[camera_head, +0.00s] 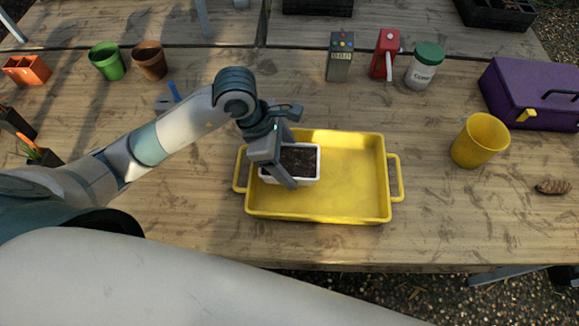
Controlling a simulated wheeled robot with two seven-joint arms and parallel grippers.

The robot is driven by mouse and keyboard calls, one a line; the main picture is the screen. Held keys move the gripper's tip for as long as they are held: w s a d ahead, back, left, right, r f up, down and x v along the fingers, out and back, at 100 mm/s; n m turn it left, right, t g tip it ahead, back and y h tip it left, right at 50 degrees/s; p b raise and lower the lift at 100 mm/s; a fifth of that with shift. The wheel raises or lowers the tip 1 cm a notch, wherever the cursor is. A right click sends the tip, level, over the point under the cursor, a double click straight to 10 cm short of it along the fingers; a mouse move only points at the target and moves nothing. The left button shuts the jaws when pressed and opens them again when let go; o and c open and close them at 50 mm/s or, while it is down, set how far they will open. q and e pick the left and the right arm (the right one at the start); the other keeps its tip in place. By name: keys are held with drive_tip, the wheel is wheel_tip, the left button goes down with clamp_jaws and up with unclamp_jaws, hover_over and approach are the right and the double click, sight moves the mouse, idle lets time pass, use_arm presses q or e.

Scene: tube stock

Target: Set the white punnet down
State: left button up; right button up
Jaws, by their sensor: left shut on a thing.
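The white punnet (309,179) is full of dark soil and sits in or just above the left part of a yellow tray (352,213). I cannot tell whether its base touches the tray floor. The tray has a handle at each end and lies flat on the wooden table. My right gripper is not in view.
The tray's middle and right are empty. A yellow cup (480,141), purple toolbox (530,95) and brown object (553,187) are at right. A lidded jar (425,66), red item (384,55) and grey device (340,57) stand behind. Green (107,62) and brown pots (149,61) stand at left.

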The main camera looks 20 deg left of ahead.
sight(289, 168)
use_arm(q)
drive_tip(key=shift+f+p, duration=0.7)
drive_tip(key=shift+f, duration=1.3)
drive_tip(key=shift+f, duration=0.1)
drive_tip(key=shift+f, duration=0.1)
drive_tip(key=o, duration=1.2)
drive_tip(key=shift+o, duration=0.2)
